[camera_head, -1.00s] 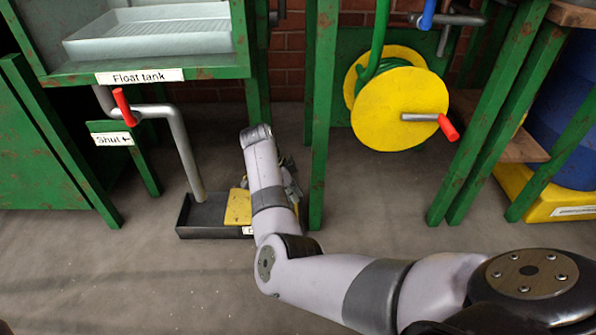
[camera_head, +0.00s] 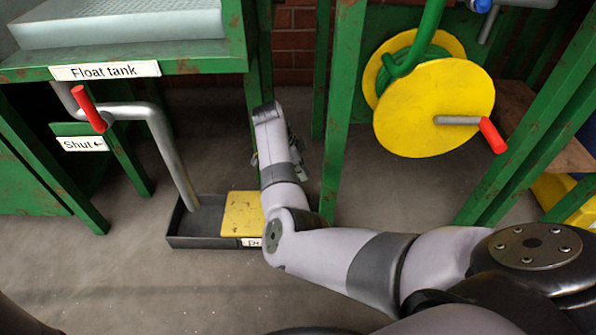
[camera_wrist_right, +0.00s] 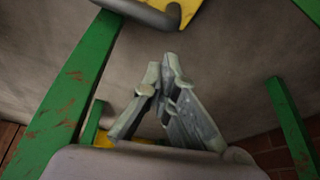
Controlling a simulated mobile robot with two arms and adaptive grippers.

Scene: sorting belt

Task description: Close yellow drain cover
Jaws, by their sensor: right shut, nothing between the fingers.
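The yellow drain cover (camera_head: 242,213) lies flat, as far as I can tell, over the right part of a low black drain tray (camera_head: 204,243). The tray's left part is uncovered, and a grey pipe (camera_head: 171,150) comes down into it. My right arm hides the cover's right edge and part of a white label (camera_head: 251,242) on the tray's front. My right gripper (camera_head: 298,160) is mostly behind my arm, above and beyond the cover, apart from it. In the right wrist view its fingers (camera_wrist_right: 168,65) are together and empty. My left gripper is out of view.
A green post (camera_head: 341,110) stands close to the right of my right gripper. A yellow hose reel (camera_head: 420,105) with a red-tipped crank is at the right. A red valve handle (camera_head: 88,108) and the float tank (camera_head: 125,27) are at the left. Floor before the tray is clear.

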